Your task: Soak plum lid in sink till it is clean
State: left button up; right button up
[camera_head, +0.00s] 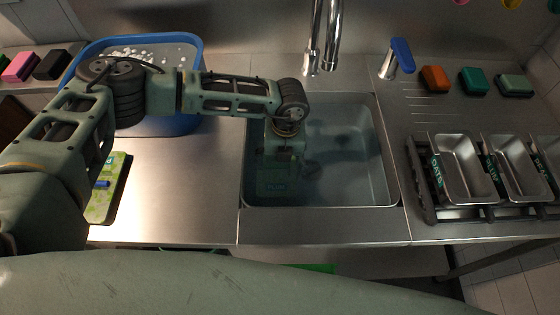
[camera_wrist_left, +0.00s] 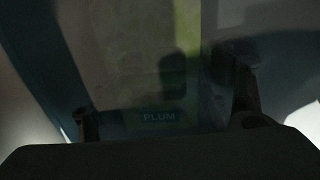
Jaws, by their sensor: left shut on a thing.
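The sink (camera_head: 375,165) is a steel basin filled with bluish water. My left arm reaches over its left side, with the gripper (camera_head: 283,165) pointing down into the water. The left gripper is shut on the plum lid (camera_head: 273,187), which is under water and blurred. In the left wrist view the lid (camera_wrist_left: 140,70) looks dim and greenish, with a label reading PLUM between the gripper's fingers (camera_wrist_left: 165,115). It is too dark to tell whether dirt is on it. My right gripper is not in view.
A chrome faucet (camera_head: 322,40) stands behind the sink, with a blue-handled lever (camera_head: 400,55) to its right. A blue tub (camera_head: 190,42) of foamy water stands left. A rack (camera_head: 425,190) with steel pans (camera_head: 463,165) is at right. Sponges (camera_head: 473,82) lie behind it.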

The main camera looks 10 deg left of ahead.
aim_at(280, 165)
pick_arm(q)
jog(key=o, duration=1.2)
notch_tip(280, 165, up, 6)
jog(key=p, duration=0.3)
jog(key=shift+f+p, duration=0.2)
jog(key=shift+p, duration=0.15)
notch_tip(280, 165, up, 10)
jog(key=p, duration=0.6)
jog(key=shift+r, duration=0.25)
jog(key=shift+f, duration=0.1)
